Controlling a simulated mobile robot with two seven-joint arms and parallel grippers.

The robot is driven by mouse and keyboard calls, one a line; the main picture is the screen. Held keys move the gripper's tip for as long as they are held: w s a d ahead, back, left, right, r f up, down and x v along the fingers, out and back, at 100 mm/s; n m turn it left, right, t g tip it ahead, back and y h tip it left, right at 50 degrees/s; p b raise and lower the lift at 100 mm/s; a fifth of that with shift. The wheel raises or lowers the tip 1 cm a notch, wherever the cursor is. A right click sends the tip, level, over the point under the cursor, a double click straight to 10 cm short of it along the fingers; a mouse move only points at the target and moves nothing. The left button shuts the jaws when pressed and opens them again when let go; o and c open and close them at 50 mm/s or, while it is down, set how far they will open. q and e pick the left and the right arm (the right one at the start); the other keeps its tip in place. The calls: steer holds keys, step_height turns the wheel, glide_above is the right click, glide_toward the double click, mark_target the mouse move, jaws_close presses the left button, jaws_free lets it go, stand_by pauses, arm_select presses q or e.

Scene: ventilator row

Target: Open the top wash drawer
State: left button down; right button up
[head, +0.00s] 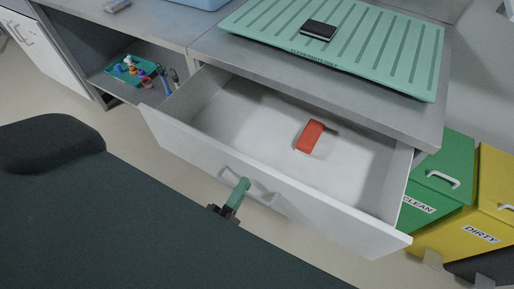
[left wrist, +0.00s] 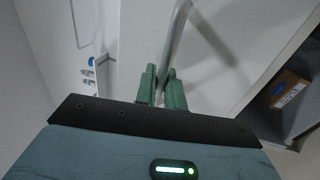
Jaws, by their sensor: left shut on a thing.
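The top wash drawer (head: 270,190) is white and stands pulled out from under the counter, its inside open to view. An orange-red block (head: 310,136) lies on the drawer's floor. A bar handle (head: 262,188) is on the drawer's front. My left gripper (head: 238,192) is at the left part of this handle. In the left wrist view, my left gripper (left wrist: 161,86) has its green fingers shut on the grey handle bar (left wrist: 175,45). My right gripper is in neither view.
A green ribbed mat (head: 345,50) with a dark box (head: 319,30) lies on the counter above. Green CLEAN (head: 440,180) and yellow DIRTY (head: 480,205) bins stand right of the drawer. A teal tray (head: 132,71) with small items sits on a shelf at left.

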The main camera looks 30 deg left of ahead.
arm_select(q)
steer(key=s, duration=0.8)
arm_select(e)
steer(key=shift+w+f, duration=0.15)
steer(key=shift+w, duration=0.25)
arm_select(q)
steer(key=shift+a, duration=0.1)
steer(key=c, duration=1.6)
jaws_free()
steer(key=shift+c, duration=0.2)
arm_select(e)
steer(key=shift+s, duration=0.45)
arm_select(q)
steer(key=s+f+b, duration=0.1)
steer(key=s+b, duration=0.1)
steer(key=s, duration=0.5)
steer(key=shift+s+a+f, duration=0.15)
steer(key=shift+s+f, duration=0.15)
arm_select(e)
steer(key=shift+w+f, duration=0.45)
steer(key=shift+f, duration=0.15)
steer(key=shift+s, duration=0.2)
